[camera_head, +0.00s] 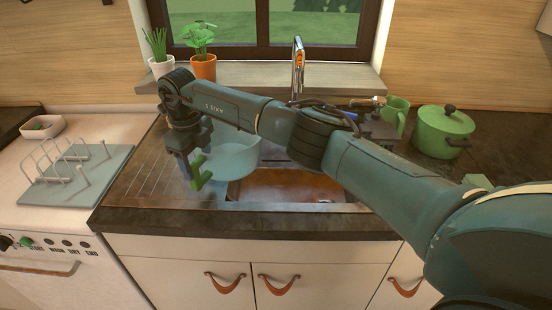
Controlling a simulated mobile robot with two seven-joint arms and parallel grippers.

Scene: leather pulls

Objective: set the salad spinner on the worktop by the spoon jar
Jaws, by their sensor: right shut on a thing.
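My right gripper (200,180) reaches across the worktop from the right and points down. Its green fingers are shut on the near left rim or wall of a pale teal, see-through bowl (235,158), which I take for the salad spinner. The bowl is upright, over the left part of the sink and its drainer. I cannot tell whether its base touches anything. My right arm hides part of the sink and the worktop behind it. I cannot make out a spoon jar. My left gripper is not in view.
The sink (290,187) lies below the tap (298,65). A green lidded pot (443,132) and a green mug (394,108) stand at the right, with clear dark worktop (510,150) beyond. A dish rack (75,175) is at the left. Potted plants (203,66) line the sill.

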